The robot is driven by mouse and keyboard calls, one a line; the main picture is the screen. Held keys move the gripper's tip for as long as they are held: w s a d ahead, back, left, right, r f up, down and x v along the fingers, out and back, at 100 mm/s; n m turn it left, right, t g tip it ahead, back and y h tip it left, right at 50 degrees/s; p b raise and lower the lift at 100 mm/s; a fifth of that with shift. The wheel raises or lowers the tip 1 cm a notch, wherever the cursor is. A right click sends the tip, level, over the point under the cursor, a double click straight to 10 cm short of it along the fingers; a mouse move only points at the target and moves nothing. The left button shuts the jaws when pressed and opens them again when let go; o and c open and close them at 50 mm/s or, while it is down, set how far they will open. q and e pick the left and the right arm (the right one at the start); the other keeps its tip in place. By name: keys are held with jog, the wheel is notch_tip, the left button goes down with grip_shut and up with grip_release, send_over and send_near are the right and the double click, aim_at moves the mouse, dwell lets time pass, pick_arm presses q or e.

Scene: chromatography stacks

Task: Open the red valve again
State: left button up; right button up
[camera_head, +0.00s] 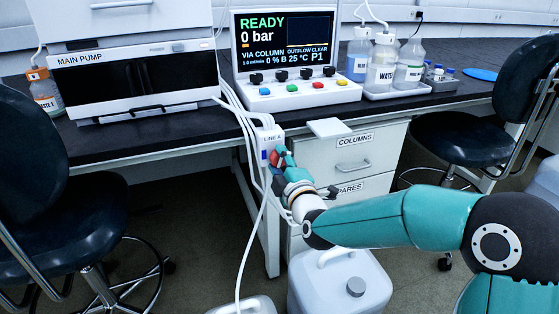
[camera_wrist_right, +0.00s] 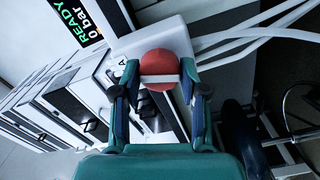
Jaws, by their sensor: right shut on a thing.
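The red valve (camera_wrist_right: 160,62) is a round red knob with a pale bar (camera_wrist_right: 160,78) across it, on the white LINE A housing at the bench front. In the head view the housing (camera_head: 268,136) carries a blue patch, and a bit of red shows by my gripper. My right gripper (camera_wrist_right: 159,76) has a finger on each side of the knob and is shut on it. In the head view the right gripper (camera_head: 281,161) hides most of the valve. My left gripper is in neither view.
The screen (camera_head: 285,42) reads READY, 0 bar, OUTFLOW CLEAR. White tubes (camera_head: 240,112) hang close to the housing. A drawer cabinet (camera_head: 350,150) stands just right of my gripper. A white canister (camera_head: 340,285) stands below my arm. Black chairs (camera_head: 65,200) flank the bench.

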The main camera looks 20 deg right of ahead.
jog(key=shift+a+f+n, duration=0.1)
jog(key=shift+f+n, duration=0.05)
jog(key=shift+n, duration=0.85)
jog(key=shift+a+f+n, duration=0.1)
jog(key=shift+n, duration=0.9)
jog(key=shift+s+f, duration=0.1)
jog(key=o, duration=1.1)
jog(key=shift+d, duration=0.1)
jog(key=shift+r, duration=0.2)
jog(key=shift+s, duration=0.3)
jog(key=s, duration=1.1)
jog(key=shift+s+d+f, duration=0.1)
jog(key=shift+s+d, duration=0.05)
jog(key=shift+d, duration=0.05)
